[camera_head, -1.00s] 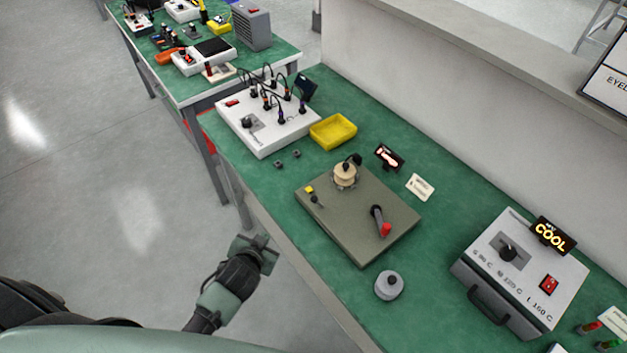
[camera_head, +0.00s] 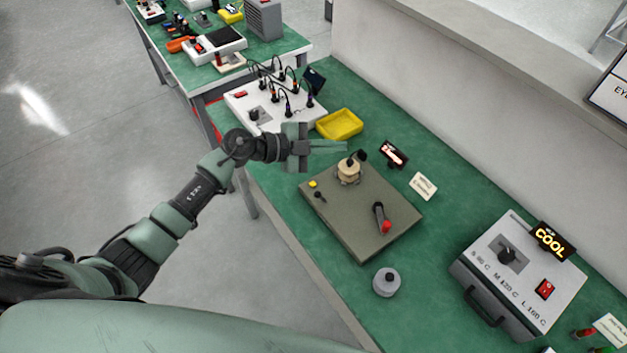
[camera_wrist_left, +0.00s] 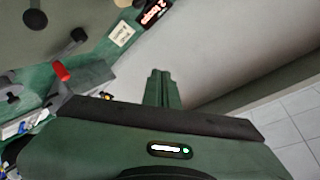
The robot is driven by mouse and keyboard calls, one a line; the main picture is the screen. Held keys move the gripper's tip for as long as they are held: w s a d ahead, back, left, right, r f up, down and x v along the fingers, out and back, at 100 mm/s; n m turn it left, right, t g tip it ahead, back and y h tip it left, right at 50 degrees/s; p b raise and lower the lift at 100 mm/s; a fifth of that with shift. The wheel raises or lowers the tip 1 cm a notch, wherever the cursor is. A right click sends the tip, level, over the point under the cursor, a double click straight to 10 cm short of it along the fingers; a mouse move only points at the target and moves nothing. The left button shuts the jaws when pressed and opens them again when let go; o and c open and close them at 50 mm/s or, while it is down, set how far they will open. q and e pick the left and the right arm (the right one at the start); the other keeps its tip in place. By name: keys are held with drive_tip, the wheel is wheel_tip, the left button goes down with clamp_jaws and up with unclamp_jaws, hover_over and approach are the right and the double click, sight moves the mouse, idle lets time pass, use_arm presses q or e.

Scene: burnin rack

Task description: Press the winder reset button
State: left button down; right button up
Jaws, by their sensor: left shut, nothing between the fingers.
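The winder is a flat olive-grey plate (camera_head: 345,225) on the green bench, with a cream spool (camera_head: 348,172) at its back edge and a red-handled crank (camera_head: 383,222) at its right. A small yellow button (camera_head: 313,184) sits near its left corner, beside a small black lever (camera_head: 320,196). My left gripper (camera_head: 342,147) is shut and empty; in the picture its fingers appear just above the spool, pointing right. In the left wrist view the shut fingers (camera_wrist_left: 161,88) point away from the plate (camera_wrist_left: 50,25), which shows at upper left; the yellow button is not seen there. My right gripper is not in view.
A small lit display (camera_head: 393,154) and a paper card (camera_head: 423,186) stand behind the winder. A yellow tray (camera_head: 340,124) and a white box with cables (camera_head: 262,112) are to the left. A grey knob weight (camera_head: 386,282) and a heater box (camera_head: 520,270) are to the right.

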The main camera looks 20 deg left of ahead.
use_arm(q)
drive_tip(key=a+f+g+y, duration=0.3)
drive_tip(key=a+g, duration=0.1)
drive_tip(key=a, duration=0.2)
drive_tip(key=shift+s+a+f+m+y, duration=0.2)
drive_tip(key=shift+s+f+m+y, duration=0.15)
drive_tip(key=shift+f+m+y, duration=0.05)
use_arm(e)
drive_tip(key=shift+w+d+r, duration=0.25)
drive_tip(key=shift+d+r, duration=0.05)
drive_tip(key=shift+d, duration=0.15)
use_arm(q)
drive_tip(key=shift+f, duration=0.1)
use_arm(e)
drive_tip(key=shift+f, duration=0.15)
use_arm(q)
drive_tip(key=b, duration=0.7)
hover_over(309, 185)
wheel_tip(309, 185, down, 6)
drive_tip(key=shift+f, duration=0.15)
drive_tip(key=shift+f+b, duration=0.45)
drive_tip(key=shift+f, duration=0.7)
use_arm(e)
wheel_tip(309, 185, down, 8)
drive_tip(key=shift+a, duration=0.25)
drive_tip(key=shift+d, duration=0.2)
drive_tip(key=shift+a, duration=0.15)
use_arm(q)
drive_tip(key=shift+f, duration=0.15)
